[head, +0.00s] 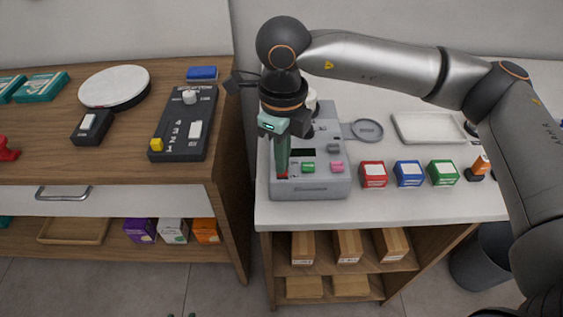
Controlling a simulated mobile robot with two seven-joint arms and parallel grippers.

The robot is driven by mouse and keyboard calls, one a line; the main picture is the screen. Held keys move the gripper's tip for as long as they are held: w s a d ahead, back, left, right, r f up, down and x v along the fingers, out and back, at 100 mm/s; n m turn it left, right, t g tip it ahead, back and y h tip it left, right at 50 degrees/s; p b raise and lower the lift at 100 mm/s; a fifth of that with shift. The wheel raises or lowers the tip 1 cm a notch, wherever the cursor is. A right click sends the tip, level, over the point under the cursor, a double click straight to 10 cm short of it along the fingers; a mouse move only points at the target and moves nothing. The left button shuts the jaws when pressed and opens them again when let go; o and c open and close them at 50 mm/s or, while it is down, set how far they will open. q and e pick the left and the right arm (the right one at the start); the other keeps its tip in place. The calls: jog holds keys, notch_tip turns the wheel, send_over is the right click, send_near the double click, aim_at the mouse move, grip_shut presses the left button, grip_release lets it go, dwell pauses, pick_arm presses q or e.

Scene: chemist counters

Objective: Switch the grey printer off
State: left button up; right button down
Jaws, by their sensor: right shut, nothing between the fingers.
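The grey printer (312,187) stands on the white counter near its left edge. Its front panel carries a green button (308,167), a pink button (337,167), a grey button (333,148) and a small dark display (303,153). My right gripper (282,174) points down over the left part of the panel, shut and empty. A small red patch shows at its fingertips; whether the tips touch it cannot be told. The gripper and wrist hide the panel's left side and part of the printer's back. My left gripper is not in view.
Red (373,175), blue (409,174) and green (443,173) boxes stand right of the printer, with a white tray (425,127) behind. A wooden counter (60,160) at left holds a black switch panel (184,122). A gap separates the counters.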

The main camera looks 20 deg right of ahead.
jog(key=shift+r+p, duration=1.95)
jog(key=shift+r, duration=1.45)
